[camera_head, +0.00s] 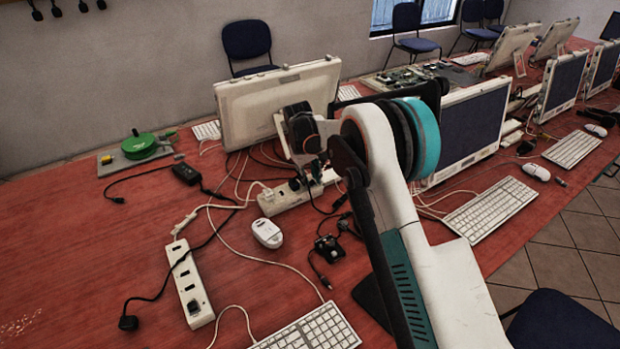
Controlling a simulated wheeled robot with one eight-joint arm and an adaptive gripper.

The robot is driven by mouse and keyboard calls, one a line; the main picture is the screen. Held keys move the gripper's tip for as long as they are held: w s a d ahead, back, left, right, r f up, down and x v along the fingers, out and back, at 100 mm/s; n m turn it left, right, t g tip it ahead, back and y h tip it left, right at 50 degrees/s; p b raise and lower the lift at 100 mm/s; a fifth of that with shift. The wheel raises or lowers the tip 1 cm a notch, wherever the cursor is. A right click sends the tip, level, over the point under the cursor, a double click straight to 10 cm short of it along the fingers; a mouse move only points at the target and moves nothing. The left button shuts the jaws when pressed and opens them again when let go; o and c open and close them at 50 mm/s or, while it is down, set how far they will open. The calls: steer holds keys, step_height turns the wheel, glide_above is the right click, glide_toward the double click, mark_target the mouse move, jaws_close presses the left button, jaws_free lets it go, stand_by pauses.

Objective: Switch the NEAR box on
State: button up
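The near box is a white power strip (188,280) lying lengthwise at the front left of the red table. It has several dark sockets and a dark switch (194,307) toward its near end; I cannot tell the switch's position. A white cord leaves its far end. A second white power strip (284,200) lies farther back, with dark plugs at its right part. My gripper (312,178) is dark and hangs from my arm close to that far strip, well right of and beyond the near strip. Its fingers blend with the plugs and cables, so its opening and any contact are unclear.
Tangled white and black cables cross the table. A white mouse (267,232), a black adapter (186,173), a loose black plug (128,322) and a keyboard (312,332) surround the strips. Monitors (272,98) stand behind. A green reel (139,146) sits at the back left. The left table area is mostly clear.

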jaws_close()
steer(key=shift+w+d+r+g+y+p, duration=0.1)
steer(key=shift+w+d+g+y+p, duration=0.05)
steer(key=shift+d+g+y+p, duration=0.2)
steer(key=shift+w+g+y, duration=0.15)
steer(key=shift+g+y, duration=0.6)
steer(key=shift+y, duration=0.4)
jaws_free()
steer(key=shift+d, duration=0.1)
step_height(320, 180, up, 12)
steer(key=w+d, duration=0.1)
steer(key=shift+d+f, duration=0.2)
steer(key=shift+d, duration=0.15)
steer(key=shift+w, duration=0.1)
